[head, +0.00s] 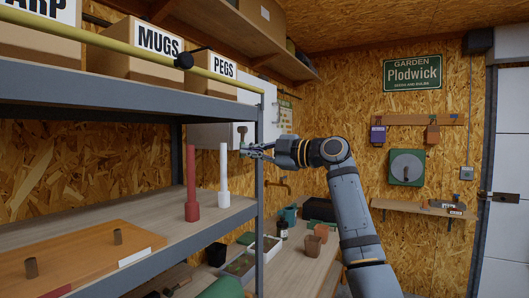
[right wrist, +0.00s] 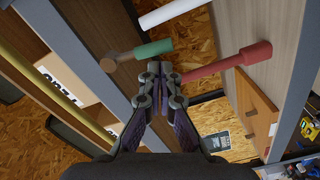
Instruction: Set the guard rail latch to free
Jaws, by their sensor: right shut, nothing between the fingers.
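The yellow guard rail (head: 85,40) runs along the front of the upper shelf, with a black knob (head: 183,61) on it. It also shows in the right wrist view (right wrist: 28,68). In that view a short green handle (right wrist: 153,49) with a brown round end (right wrist: 109,62) lies by the grey frame, just beyond my fingertips; I cannot tell for sure that it is the latch or its setting. My right gripper (head: 246,150) is at the shelf's front right post. Its fingers (right wrist: 161,76) are shut and empty, close to the handle; contact is unclear. My left gripper is out of view.
A red post (head: 191,185) and a white post (head: 224,170) stand on the lower shelf behind the front post. Boxes (head: 140,52) sit on the upper shelf. A bench (head: 300,268) with pots and trays lies below. The back wall carries a sign (head: 412,73).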

